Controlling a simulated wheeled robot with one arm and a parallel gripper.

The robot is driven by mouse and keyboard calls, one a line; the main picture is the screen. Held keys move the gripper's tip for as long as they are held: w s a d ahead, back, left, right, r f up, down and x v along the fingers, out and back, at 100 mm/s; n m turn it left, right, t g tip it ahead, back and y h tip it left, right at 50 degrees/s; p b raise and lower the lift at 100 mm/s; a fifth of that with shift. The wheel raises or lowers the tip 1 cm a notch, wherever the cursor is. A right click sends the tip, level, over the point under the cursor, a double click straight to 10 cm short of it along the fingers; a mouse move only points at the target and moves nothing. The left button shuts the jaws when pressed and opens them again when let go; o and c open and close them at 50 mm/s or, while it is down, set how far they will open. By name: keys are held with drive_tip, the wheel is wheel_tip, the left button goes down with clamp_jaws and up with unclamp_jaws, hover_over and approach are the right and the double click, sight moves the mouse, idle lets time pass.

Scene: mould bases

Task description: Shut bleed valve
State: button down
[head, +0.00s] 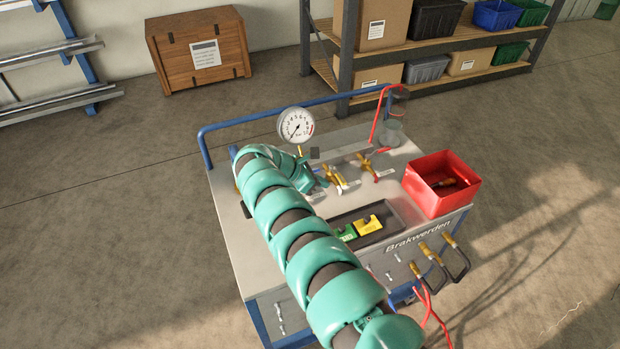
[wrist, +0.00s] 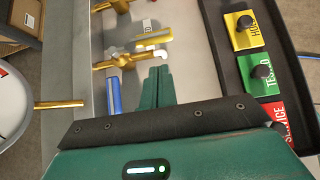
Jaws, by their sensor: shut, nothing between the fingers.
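Brass valves stand on the grey bench top, one (head: 333,176) near my gripper and another with red on it (head: 368,164) further right. I cannot tell from the labels which is the bleed valve. My gripper (wrist: 158,76) is shut and empty, its fingertips just right of the blue lever, apart from it as far as I can see. My arm partly hides the bench in the head view.
A round pressure gauge (head: 296,125) rises at the bench's back. A dark tray holds green (wrist: 258,73) and yellow (wrist: 243,30) tags and a red one (wrist: 281,117). A red bin (head: 442,184) stands at the right. A blue rail (head: 262,111) runs along the back.

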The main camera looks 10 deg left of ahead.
sight(340, 178)
drive_tip(key=shift+w+d+r, duration=0.1)
drive_tip(key=shift+w+d, duration=0.25)
drive_tip(key=shift+d, duration=0.25)
drive_tip(key=shift+w+d, duration=0.35)
drive_tip(key=shift+d, duration=0.25)
drive_tip(key=shift+d+r+p, duration=0.1)
drive_tip(key=shift+r+p, duration=0.1)
drive_tip(key=shift+p, duration=0.6)
drive_tip(key=shift+r+p, duration=0.1)
drive_tip(key=shift+p, duration=0.5)
drive_tip(key=shift+d+n+p, duration=0.15)
drive_tip(key=shift+n+p, duration=0.15)
drive_tip(key=shift+p, duration=0.15)
